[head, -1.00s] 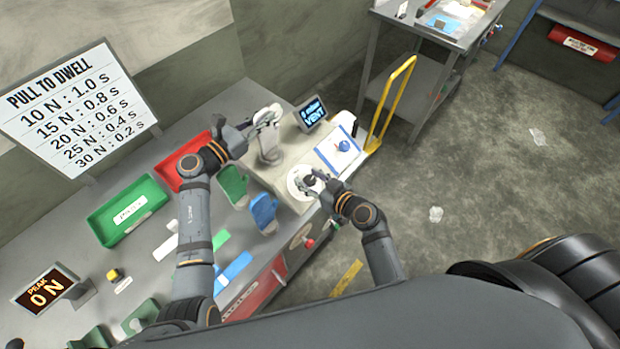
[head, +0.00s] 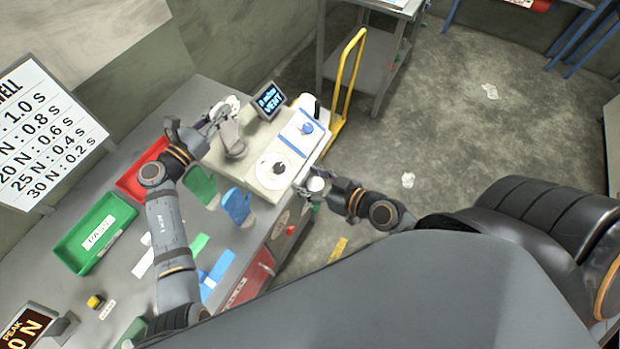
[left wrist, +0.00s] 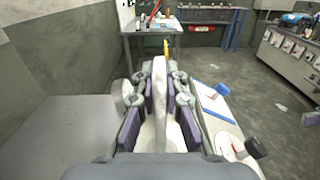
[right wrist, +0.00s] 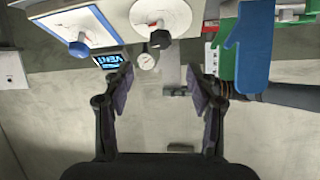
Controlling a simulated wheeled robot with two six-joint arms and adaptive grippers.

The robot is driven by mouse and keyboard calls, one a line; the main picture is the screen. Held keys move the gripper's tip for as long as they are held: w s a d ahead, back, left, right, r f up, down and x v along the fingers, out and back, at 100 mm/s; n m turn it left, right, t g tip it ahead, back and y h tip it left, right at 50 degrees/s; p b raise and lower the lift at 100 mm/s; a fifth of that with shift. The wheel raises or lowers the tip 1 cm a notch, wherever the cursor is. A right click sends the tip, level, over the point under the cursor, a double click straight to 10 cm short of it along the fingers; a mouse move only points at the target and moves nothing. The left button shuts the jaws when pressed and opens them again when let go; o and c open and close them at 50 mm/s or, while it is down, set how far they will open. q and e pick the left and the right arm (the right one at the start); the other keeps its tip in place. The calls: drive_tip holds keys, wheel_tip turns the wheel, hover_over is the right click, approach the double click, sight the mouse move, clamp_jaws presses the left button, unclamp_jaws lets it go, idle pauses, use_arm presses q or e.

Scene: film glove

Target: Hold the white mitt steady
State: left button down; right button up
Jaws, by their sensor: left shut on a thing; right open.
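The white mitt (left wrist: 165,112) shows as a pale upright shape between the fingers of my left gripper (left wrist: 160,100) in the left wrist view. The fingers press on it from both sides and hide part of it. In the head view, my left gripper (head: 205,127) is beside the pale post (head: 232,138) on the bench machine, and the mitt is hard to make out there. My right gripper (head: 322,190) is open, to the right of the machine's black-knobbed dial (head: 279,168). In the right wrist view nothing lies between its fingers (right wrist: 165,90).
The cream machine (head: 257,177) carries a display (head: 268,101) reading VENT and a blue knob (head: 306,129). Green (head: 95,234) and red (head: 140,172) trays are left. A yellow-handled cart (head: 346,85) stands behind.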

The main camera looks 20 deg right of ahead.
sight(280, 167)
drive_tip(key=shift+s+r, duration=0.1)
drive_tip(key=shift+s, duration=0.05)
drive_tip(key=w+a+f+n+y, duration=0.1)
drive_tip(key=w+n, duration=0.1)
drive_tip(key=w, duration=0.1)
drive_tip(key=w+a+f+n+g+y, duration=0.1)
drive_tip(key=w+a+f+n, duration=0.1)
drive_tip(key=w, duration=0.1)
drive_tip(key=w+a+f+n+g+y, duration=0.1)
drive_tip(key=w+a+n, duration=0.1)
drive_tip(key=w, duration=0.2)
drive_tip(key=shift+a+f, duration=0.25)
drive_tip(key=shift+f, duration=0.1)
idle(0.5)
drive_tip(key=shift+c, duration=0.5)
